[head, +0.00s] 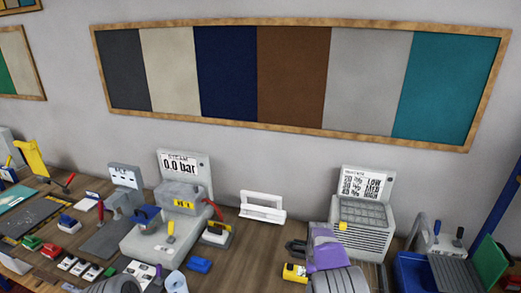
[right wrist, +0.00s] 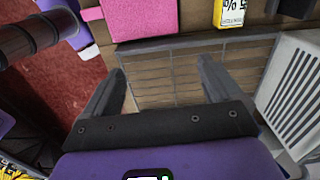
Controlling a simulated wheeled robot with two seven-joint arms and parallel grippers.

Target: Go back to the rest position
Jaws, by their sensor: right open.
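My left gripper is not in the head view.
A grey vented machine (head: 362,225) stands right of my right gripper, a steam unit (head: 165,230) to its left. A white handled block (head: 262,206) stands behind. In the wrist view are a pink piece (right wrist: 140,18), a yellow box (right wrist: 232,12) and a white vented casing (right wrist: 295,90).

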